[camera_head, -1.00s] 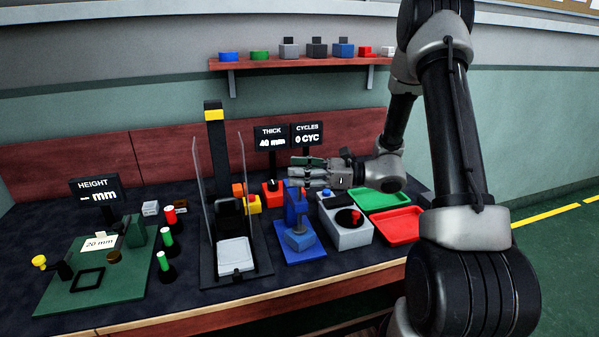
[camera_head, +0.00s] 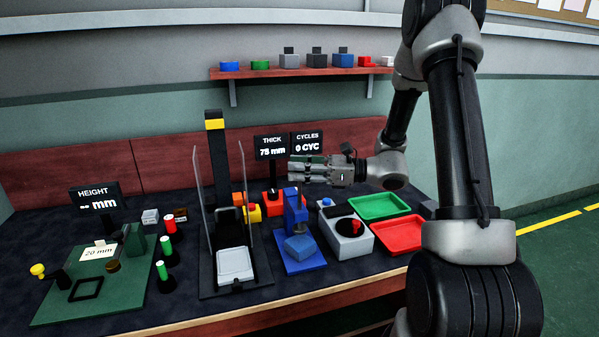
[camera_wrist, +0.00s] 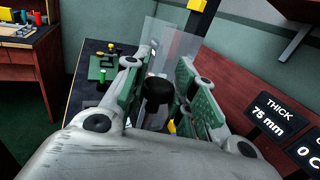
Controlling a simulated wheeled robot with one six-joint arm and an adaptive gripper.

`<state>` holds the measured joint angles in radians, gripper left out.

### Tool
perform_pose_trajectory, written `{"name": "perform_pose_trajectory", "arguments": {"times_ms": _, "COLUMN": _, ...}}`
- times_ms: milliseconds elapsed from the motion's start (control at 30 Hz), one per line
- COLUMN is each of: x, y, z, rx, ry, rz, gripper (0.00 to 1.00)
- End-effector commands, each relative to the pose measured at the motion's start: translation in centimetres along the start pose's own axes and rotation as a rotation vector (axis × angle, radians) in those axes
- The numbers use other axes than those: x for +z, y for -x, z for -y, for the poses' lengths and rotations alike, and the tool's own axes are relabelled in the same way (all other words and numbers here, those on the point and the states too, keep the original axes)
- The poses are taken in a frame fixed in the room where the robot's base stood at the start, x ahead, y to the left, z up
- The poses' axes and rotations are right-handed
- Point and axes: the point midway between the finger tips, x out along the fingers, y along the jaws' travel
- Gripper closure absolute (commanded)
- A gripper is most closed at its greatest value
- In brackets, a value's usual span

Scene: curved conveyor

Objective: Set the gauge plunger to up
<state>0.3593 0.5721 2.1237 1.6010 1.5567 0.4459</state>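The blue gauge (camera_head: 289,207) stands near the middle of the bench. Its plunger foot is up, clear of the blue base (camera_head: 300,247). The THICK display (camera_head: 271,148) reads 75 mm, and it also shows in the wrist view (camera_wrist: 271,117). My gripper (camera_head: 294,171) is level, just above the gauge, fingers pointing left. In the wrist view, a round black knob (camera_wrist: 158,88), apparently the plunger's top, fills most of the gap between my fingers (camera_wrist: 166,75). Pad contact is not clearly seen. The head view hides the knob behind my fingers.
Left of the gauge stands a press with clear panels (camera_head: 203,205) and a tall black post (camera_head: 218,165). A grey box (camera_head: 345,230) and green (camera_head: 372,206) and red (camera_head: 402,234) trays lie right. A shelf (camera_head: 300,72) hangs above.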

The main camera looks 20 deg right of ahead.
Motion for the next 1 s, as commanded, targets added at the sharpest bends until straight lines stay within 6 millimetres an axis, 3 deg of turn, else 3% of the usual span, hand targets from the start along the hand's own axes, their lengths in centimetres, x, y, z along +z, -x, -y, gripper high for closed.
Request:
{"name": "perform_pose_trajectory", "arguments": {"times_ms": 33, "x": 0.0, "y": 0.0, "z": 0.0, "rx": 0.0, "ry": 0.0, "rz": 0.0, "gripper": 0.63}}
{"name": "perform_pose_trajectory", "arguments": {"times_ms": 100, "x": 0.0, "y": 0.0, "z": 0.0, "rx": 0.0, "ry": 0.0, "rz": 0.0, "gripper": 0.53}}
{"name": "perform_pose_trajectory", "arguments": {"times_ms": 467, "x": 0.0, "y": 0.4, "z": 0.1, "rx": -0.001, "ry": 0.0, "rz": 0.0, "gripper": 0.53}}
{"name": "perform_pose_trajectory", "arguments": {"times_ms": 567, "x": 0.0, "y": 1.7, "z": 0.1, "rx": -0.004, "ry": 0.0, "rz": -0.001, "gripper": 0.53}}
{"name": "perform_pose_trajectory", "arguments": {"times_ms": 1000, "x": -0.1, "y": 10.6, "z": 0.1, "rx": -0.003, "ry": 0.001, "rz": 0.0, "gripper": 0.53}}
